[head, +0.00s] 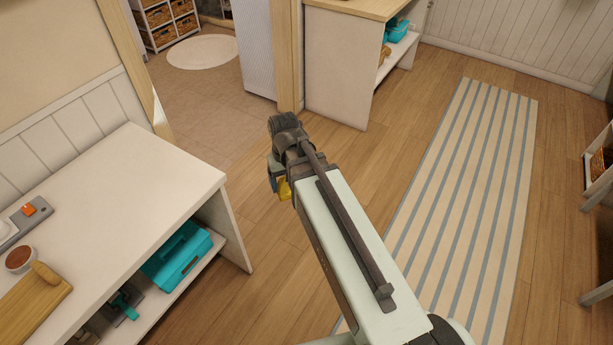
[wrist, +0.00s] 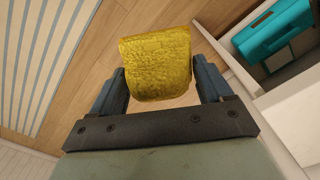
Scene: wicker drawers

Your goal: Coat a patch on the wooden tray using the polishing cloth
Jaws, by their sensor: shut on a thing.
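My gripper (wrist: 163,78) is shut on a yellow, textured polishing cloth (wrist: 156,55), which sits between the two dark fingers in the wrist view. In the head view my gripper (head: 274,178) hangs over the wooden floor, right of the white counter, and only a small yellow part of the cloth (head: 284,188) shows beneath my arm. The wooden tray (head: 30,312) lies on the counter at the lower left, cut off by the picture edge. My gripper and the cloth are well apart from it.
The white counter (head: 125,190) holds a bowl of brown contents (head: 19,259) and a grey tray (head: 28,221) with an orange item. A teal toolbox (head: 177,255) stands on its lower shelf. A striped rug (head: 465,200) lies right. A second counter (head: 335,65) stands behind.

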